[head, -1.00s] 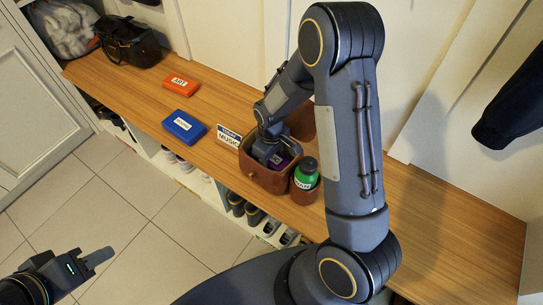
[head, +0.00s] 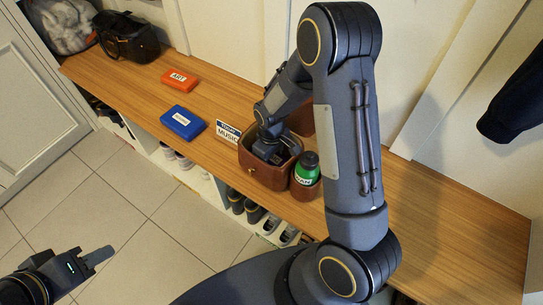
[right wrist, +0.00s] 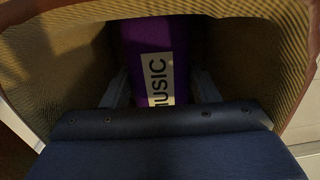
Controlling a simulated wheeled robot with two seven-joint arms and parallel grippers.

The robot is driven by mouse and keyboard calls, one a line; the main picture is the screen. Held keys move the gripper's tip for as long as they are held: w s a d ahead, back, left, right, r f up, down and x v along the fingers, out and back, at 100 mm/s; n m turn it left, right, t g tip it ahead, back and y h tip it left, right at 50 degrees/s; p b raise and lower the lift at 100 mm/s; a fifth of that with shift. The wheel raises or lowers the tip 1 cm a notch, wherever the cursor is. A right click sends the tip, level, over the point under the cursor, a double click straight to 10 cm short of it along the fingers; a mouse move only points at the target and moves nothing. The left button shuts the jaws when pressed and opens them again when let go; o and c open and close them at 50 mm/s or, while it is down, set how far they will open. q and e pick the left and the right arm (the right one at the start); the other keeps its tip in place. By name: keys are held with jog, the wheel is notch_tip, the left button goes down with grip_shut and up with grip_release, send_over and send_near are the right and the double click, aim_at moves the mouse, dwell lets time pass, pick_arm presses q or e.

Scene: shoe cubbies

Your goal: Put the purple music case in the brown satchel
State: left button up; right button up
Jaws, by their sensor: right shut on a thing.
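The brown satchel (head: 262,173) stands open on the wooden bench, beside a cup pocket with a green bottle. My right gripper (head: 267,152) reaches down into its opening. In the right wrist view the purple music case (right wrist: 152,50), with a white MUSIC label, is between the fingers of my right gripper (right wrist: 160,92), which is shut on it inside the satchel's walls. In the head view the case is hidden by the gripper and the satchel. My left gripper (head: 98,256) is at the lower left above the floor, away from the bench; its opening is unclear.
A MUSIC sign (head: 227,132), a blue case (head: 184,122) and an orange ART case (head: 179,79) lie left of the satchel on the bench (head: 440,190). The green bottle (head: 305,168) stands close on the right. A black bag (head: 127,36) sits at the far left.

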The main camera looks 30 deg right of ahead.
pick_arm(q)
jog(key=shift+f+b, duration=0.7)
jog(key=shift+f, duration=0.05)
pick_arm(e)
jog(key=shift+f, duration=0.9)
jog(key=o, duration=1.2)
jog(key=shift+c, duration=0.2)
pick_arm(q)
jog(key=shift+r, duration=0.1)
